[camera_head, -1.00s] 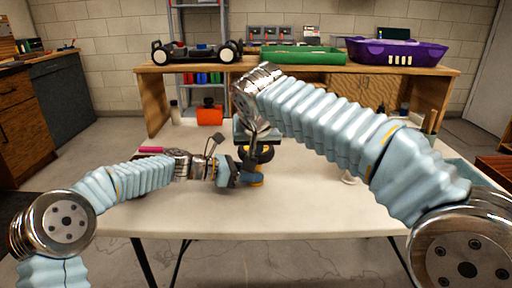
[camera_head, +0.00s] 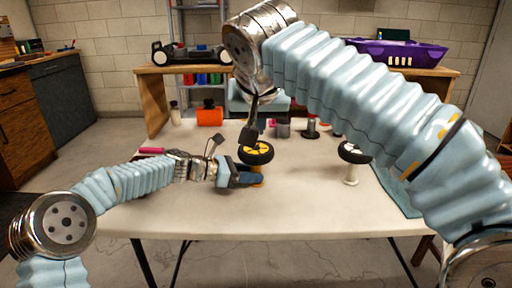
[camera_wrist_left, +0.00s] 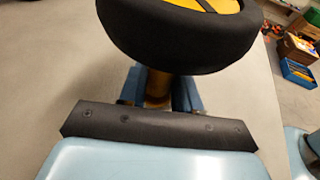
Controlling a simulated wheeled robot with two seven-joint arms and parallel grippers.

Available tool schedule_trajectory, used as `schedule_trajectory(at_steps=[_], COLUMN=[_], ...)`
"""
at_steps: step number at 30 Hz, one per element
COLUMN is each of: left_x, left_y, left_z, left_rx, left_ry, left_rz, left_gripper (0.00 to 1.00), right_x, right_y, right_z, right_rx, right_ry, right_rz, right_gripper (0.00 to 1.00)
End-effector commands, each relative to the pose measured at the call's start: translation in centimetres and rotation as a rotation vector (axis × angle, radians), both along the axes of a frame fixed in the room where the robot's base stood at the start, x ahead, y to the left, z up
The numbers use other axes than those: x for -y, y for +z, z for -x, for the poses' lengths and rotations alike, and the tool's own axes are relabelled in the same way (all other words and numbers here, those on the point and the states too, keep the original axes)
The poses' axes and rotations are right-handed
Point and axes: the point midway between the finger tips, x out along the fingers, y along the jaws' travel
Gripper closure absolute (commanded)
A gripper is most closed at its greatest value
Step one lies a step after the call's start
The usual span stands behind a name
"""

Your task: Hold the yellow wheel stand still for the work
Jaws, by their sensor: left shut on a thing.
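The yellow wheel stand (camera_head: 257,171) is upright on the white table, and my left gripper (camera_head: 250,180) is shut on its post from the left. In the left wrist view the post (camera_wrist_left: 158,86) sits between the blue fingers. A black-tyred wheel with a yellow hub (camera_head: 256,153) rests on top of the stand, and its tyre (camera_wrist_left: 185,45) fills the upper part of the left wrist view. My right arm reaches in from the right above the wheel. Its gripper (camera_head: 262,106) is raised near the back edge, and its fingers are largely hidden.
A white stand (camera_head: 351,175) with a white-hubbed wheel (camera_head: 354,152) stands to the right. Dark round parts (camera_head: 312,128) are at the back of the table. An orange box (camera_head: 209,114), a car chassis (camera_head: 192,53) and a purple basket (camera_head: 397,52) are farther back. The front left tabletop is clear.

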Motion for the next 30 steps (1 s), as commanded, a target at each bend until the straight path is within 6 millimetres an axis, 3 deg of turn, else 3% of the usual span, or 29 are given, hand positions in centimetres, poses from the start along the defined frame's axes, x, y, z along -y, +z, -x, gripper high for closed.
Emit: schedule_trajectory(at_steps=[1,2,8,19,30], left_x=[0.0,0.0,0.0,-0.8,-8.0], left_y=[0.0,0.0,0.0,0.3,2.6], left_z=[0.0,0.0,0.0,0.2,2.4], left_rx=[0.000,0.000,0.000,0.001,0.002], left_ry=[0.000,0.000,0.000,0.002,0.004], left_rz=[0.000,0.000,0.000,0.000,-0.002], left_gripper=[0.94,0.66,0.38,0.38,0.38], right_x=[0.0,0.0,0.0,0.0,0.0], right_y=[0.0,0.0,0.0,0.0,0.0], right_z=[0.0,0.0,0.0,0.0,0.0], right_rx=[0.000,0.000,0.000,0.000,0.000], right_ry=[0.000,0.000,0.000,0.000,0.000], right_rz=[0.000,0.000,0.000,0.000,0.000], right_gripper=[1.00,1.00,1.00,1.00,1.00])
